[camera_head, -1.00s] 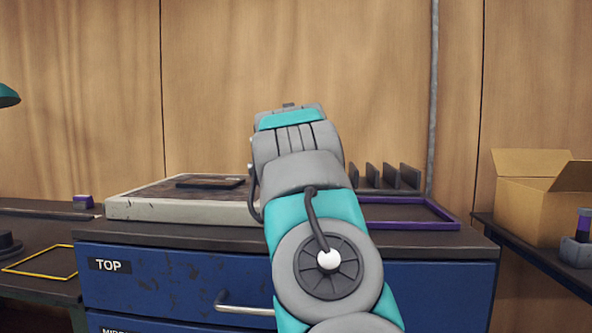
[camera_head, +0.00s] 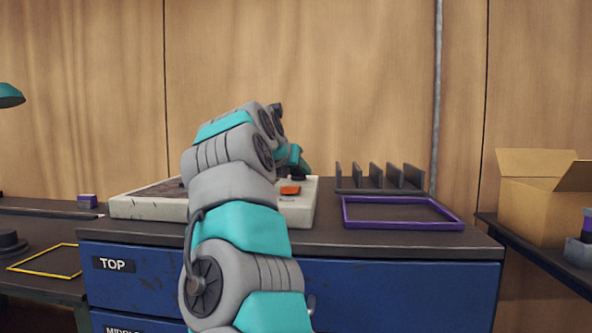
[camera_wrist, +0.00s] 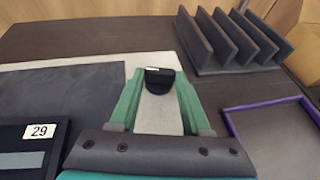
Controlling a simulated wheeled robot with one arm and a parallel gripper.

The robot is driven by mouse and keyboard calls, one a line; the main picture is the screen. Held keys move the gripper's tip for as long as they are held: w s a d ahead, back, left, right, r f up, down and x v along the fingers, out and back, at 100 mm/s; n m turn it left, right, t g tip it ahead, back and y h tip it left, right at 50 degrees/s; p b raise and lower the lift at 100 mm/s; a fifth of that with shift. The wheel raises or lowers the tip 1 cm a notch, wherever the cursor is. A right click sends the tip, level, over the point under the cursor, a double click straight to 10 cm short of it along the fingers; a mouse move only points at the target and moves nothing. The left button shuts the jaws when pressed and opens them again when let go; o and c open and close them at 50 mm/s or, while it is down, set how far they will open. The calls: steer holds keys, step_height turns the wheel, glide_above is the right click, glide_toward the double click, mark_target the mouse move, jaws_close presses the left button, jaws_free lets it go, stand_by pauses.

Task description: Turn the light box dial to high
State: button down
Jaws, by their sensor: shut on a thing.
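The light box (camera_head: 150,208) is a pale, flat slab with a dark top panel, lying on the blue cabinet. Its dial (camera_wrist: 160,80) is a small black knob on the pale strip at the box's right end. My gripper (camera_wrist: 160,76) is over that strip, with one green finger on each side of the dial, shut on it. In the head view my gripper (camera_head: 298,168) reaches down at the box's right end, partly hidden by my arm. The dial's setting marks cannot be read.
An orange piece (camera_head: 290,189) sits on the box near my gripper. A dark plate marked 29 (camera_wrist: 30,145) lies left. A grey slotted rack (camera_head: 380,178) and a purple frame (camera_head: 400,226) are to the right. A cardboard box (camera_head: 535,205) stands farther right.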

steer(key=shift+a+r+m+g+h, duration=0.15)
steer(key=shift+m+h, duration=0.35)
steer(key=shift+h, duration=0.1)
steer(key=shift+a+r+m+g+h, duration=0.1)
steer(key=shift+m+g+h, duration=0.05)
steer(key=shift+m+h, duration=0.4)
stand_by(0.7)
steer(key=c, duration=0.7)
jaws_free()
steer(key=o, duration=0.3)
steer(key=shift+f, duration=0.15)
steer(key=shift+o, duration=0.2)
steer(key=shift+v, duration=3.9)
